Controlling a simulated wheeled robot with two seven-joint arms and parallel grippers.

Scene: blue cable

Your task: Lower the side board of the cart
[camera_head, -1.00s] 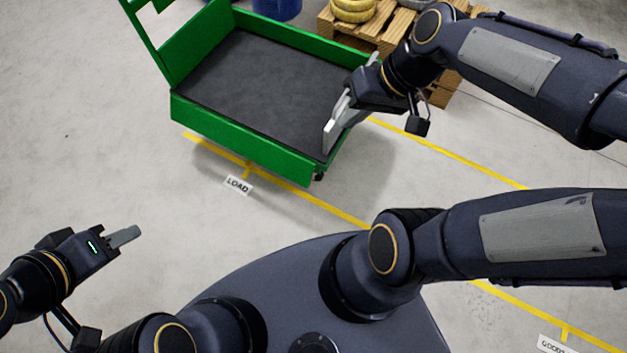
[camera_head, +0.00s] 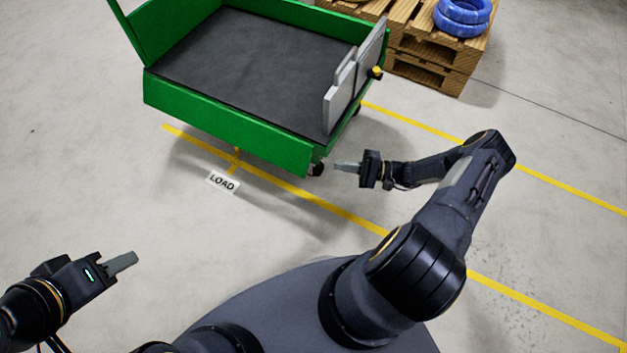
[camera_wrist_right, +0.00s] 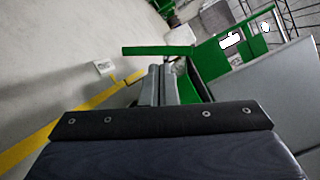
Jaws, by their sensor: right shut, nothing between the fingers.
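The green cart (camera_head: 225,122) with a dark bed (camera_head: 250,60) stands at the top of the head view. A grey board (camera_head: 340,103) stands upright at its right end, with a yellow knob (camera_head: 376,72) on the outer side. Green panels line the near and far sides. My right gripper (camera_head: 346,166) is shut and empty, just right of the cart's near right corner, apart from the board. In the right wrist view its fingers (camera_wrist_right: 160,85) are together, with green cart parts beyond. My left gripper (camera_head: 122,263) is far from the cart at lower left; its fingers show edge-on.
A wooden pallet (camera_head: 430,50) with a blue cable coil (camera_head: 462,15) stands behind the cart's right end. Yellow floor lines (camera_head: 330,212) and a LOAD label (camera_head: 222,182) lie in front of the cart. The floor between the cart and my base is clear.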

